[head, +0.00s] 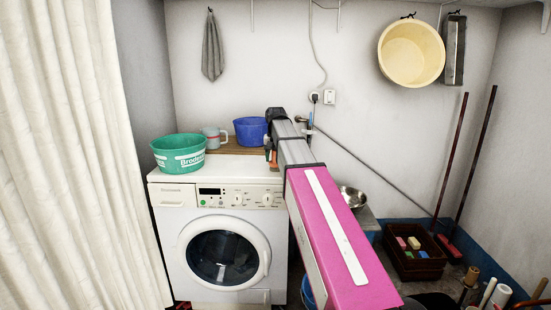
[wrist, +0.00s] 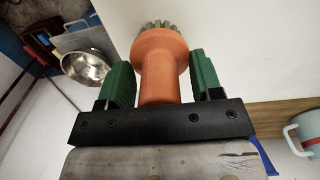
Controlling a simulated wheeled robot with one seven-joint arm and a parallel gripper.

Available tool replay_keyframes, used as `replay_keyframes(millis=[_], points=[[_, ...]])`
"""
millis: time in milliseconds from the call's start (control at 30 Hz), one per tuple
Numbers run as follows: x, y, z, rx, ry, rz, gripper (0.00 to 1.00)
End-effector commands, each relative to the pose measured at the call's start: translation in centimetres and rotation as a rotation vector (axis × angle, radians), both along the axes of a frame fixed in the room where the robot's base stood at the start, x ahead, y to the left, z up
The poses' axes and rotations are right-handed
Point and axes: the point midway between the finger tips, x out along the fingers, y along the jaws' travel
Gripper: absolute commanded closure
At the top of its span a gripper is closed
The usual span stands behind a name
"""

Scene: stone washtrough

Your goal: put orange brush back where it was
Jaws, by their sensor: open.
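The orange brush (wrist: 161,60) has a thick round handle and grey bristles at its far end. In the wrist view it stands between the two green pads of my gripper (wrist: 163,78). The pads are apart, with a narrow gap on the right of the handle; contact on the left is hard to tell. In the head view only a small orange part of the brush (head: 273,158) shows beside my gripper (head: 270,150), over the back right of the white washing machine (head: 222,240). Whether the brush rests on the machine top is unclear.
A green basin (head: 178,154), a mug (head: 213,138) and a blue bowl (head: 250,131) stand left of my gripper, the latter two by a wooden board (head: 232,149). A metal bowl (head: 352,197) is right of my arm. The machine's front top is clear.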

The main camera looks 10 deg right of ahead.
Motion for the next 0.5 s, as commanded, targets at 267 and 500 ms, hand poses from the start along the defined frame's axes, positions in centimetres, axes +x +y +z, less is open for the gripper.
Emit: replay_keyframes(millis=[267, 500], points=[[0.1, 0.0, 2.0, 0.000, -0.002, 0.000, 0.40], [0.2, 0.0, 6.6, 0.000, -0.003, 0.000, 0.40]])
